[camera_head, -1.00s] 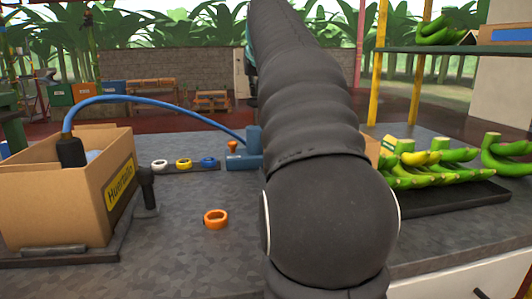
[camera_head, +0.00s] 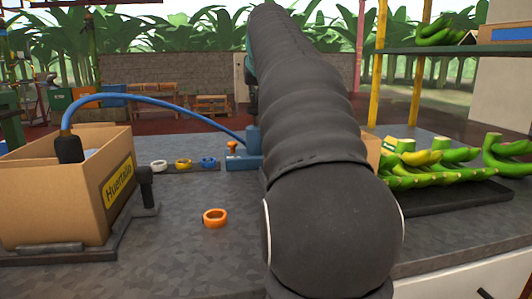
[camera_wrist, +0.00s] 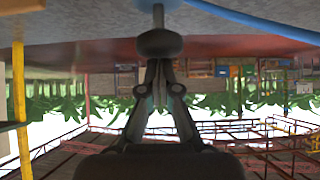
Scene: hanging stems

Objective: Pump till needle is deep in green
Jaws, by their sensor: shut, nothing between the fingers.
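A blue pump (camera_head: 243,160) stands on the grey bench, partly hidden behind my arm, with a small orange knob (camera_head: 232,147) at its left. A blue hose (camera_head: 165,101) runs from it to the cardboard box at left. In the upside-down wrist view, a dark rounded pump knob (camera_wrist: 160,43) on a thin rod lies right at the tips of my gripper (camera_wrist: 158,64). My gripper is shut with nothing between its fingers; I cannot tell whether it touches the knob. No gauge, needle or green zone is visible to me.
The open cardboard box (camera_head: 70,205) stands on a dark tray at left. White, yellow and blue rings lie on a dark strip (camera_head: 188,168). An orange ring (camera_head: 215,217) lies alone on the bench. Green bananas (camera_head: 430,173) lie on a black tray at right.

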